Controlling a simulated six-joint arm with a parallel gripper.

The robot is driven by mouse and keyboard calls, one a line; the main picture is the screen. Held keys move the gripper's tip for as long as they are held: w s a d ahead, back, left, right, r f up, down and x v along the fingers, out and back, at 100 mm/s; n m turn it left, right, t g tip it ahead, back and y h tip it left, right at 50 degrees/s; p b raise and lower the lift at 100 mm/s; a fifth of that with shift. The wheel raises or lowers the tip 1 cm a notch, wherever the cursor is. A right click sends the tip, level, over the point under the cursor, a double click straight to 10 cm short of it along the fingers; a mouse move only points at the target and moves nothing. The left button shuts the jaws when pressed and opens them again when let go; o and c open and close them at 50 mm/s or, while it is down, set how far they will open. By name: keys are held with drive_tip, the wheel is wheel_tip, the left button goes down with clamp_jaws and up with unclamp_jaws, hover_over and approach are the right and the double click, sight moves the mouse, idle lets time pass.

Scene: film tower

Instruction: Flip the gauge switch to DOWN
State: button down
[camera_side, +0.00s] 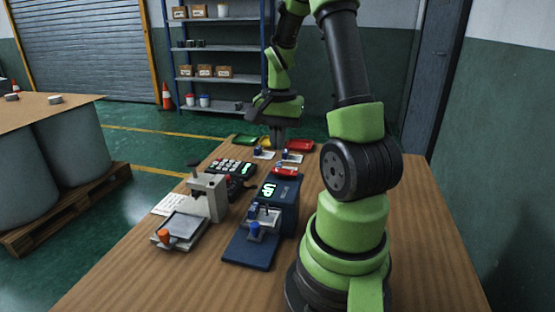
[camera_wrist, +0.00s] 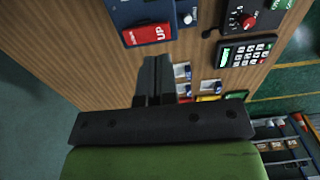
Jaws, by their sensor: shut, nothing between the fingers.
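The blue gauge (camera_side: 284,190) stands on the wooden table, and its lit display reads UP. Its red rocker switch (camera_side: 286,171) is at the far end of its top. The wrist view shows the red switch (camera_wrist: 147,34) with the word UP at its right end; other lettering at the left is too small to read surely. My gripper (camera_side: 276,146) is shut and empty, above the table beyond the switch. In the wrist view my gripper (camera_wrist: 157,62) points down, just below the switch in the picture and apart from it.
A grey press (camera_side: 208,192) stands left of the gauge, with a keypad box (camera_side: 232,168) behind it. Green (camera_side: 245,140) and red (camera_side: 300,145) trays and small blue parts on white cards lie at the far table end.

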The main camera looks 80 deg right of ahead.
sight(283, 170)
drive_tip(key=shift+f, duration=2.5)
drive_tip(key=shift+w+f, duration=0.1)
drive_tip(key=shift+f, duration=0.15)
drive_tip(key=shift+s+r, duration=0.4)
drive_tip(key=shift+s, duration=0.3)
wheel_tip(283, 170, up, 14)
drive_tip(key=w, duration=0.3)
drive_tip(key=shift+f, duration=0.15)
